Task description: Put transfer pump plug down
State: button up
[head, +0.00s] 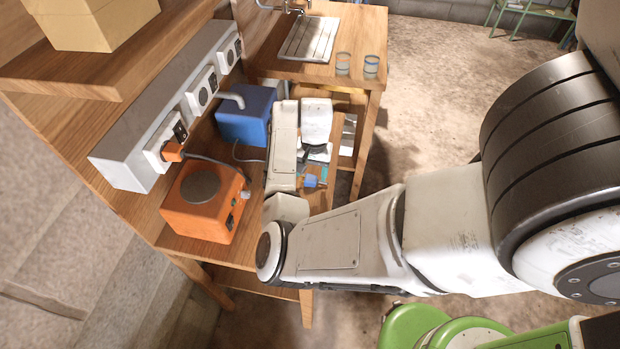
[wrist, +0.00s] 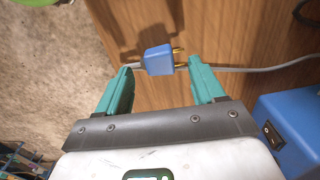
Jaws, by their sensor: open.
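The blue transfer pump plug (wrist: 158,59) shows in the wrist view over the wooden bench top, its two brass prongs pointing right. A grey cable runs from it. My gripper (wrist: 160,68) is open, with one teal finger on each side of the plug and visible gaps between. I cannot tell whether the plug rests fully on the wood. In the head view the plug (head: 311,182) is a small blue shape by my gripper (head: 317,168), near the bench's front edge. The blue pump (head: 243,115) stands behind my arm; its black switch shows in the wrist view (wrist: 273,128).
A grey socket strip (head: 130,150) runs along the back, with an orange plug (head: 172,151) in its nearest socket. An orange hotplate (head: 203,205) stands left of my arm. Two glasses (head: 343,63) and a metal drainer (head: 310,38) are at the far end.

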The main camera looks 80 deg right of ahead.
jog(key=shift+f, duration=1.1)
jog(key=c, duration=1.2)
jog(key=shift+r, duration=0.1)
jog(key=shift+c, duration=0.2)
jog(key=shift+r, duration=0.1)
